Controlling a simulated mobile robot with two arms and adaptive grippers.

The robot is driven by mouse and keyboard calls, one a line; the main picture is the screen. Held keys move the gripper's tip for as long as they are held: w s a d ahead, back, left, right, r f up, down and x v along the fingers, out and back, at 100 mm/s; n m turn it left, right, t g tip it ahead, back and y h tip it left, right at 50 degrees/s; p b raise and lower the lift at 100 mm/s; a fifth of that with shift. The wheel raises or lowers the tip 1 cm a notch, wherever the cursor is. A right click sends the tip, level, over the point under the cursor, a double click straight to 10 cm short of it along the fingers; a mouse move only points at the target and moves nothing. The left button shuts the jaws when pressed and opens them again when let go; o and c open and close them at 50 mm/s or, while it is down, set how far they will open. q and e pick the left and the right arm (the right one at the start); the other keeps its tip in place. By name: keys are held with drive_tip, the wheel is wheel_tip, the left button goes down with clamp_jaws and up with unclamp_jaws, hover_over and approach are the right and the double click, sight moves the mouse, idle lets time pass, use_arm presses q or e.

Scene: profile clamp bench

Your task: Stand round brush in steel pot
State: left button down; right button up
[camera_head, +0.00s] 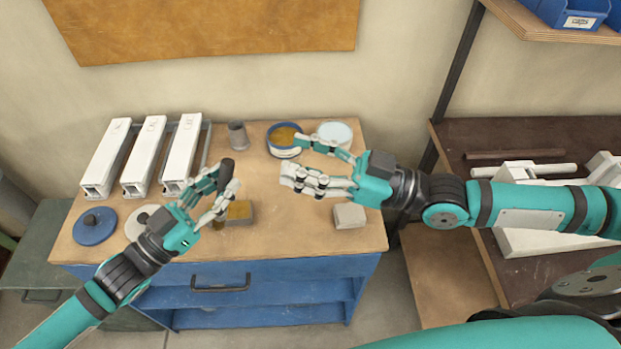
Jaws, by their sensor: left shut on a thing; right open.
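The steel pot (237,135), a small grey cylinder, stands upright at the back of the wooden bench top, left of a blue tin. My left gripper (224,186) is shut on a dark, rounded piece that looks like the handle of the round brush (227,168). It is held in front of the pot and apart from it in the picture. The fingers hide the brush's middle; a brown bit below them may be its bristles. My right gripper (297,158) is open and empty, with its fingers pointing left, in front of the blue tin.
The blue tin (284,152) with brown contents and a pale-lidded container (335,132) stand right of the pot. Three white profiles (146,157) lie at left. A blue disc (95,227), a brownish block (240,211) and a grey block (349,216) lie nearer the front.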

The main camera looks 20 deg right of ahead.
wheel_tip(320, 180, down, 3)
drive_tip(key=s+m+h, duration=0.1)
drive_tip(key=m, duration=0.2)
approach(227, 165)
drive_tip(key=x, duration=0.2)
drive_tip(key=w+a+g, duration=0.1)
drive_tip(key=w+a, duration=0.3)
drive_tip(key=a, duration=0.1)
drive_tip(key=shift+h, duration=0.3)
drive_tip(key=shift+a, duration=0.1)
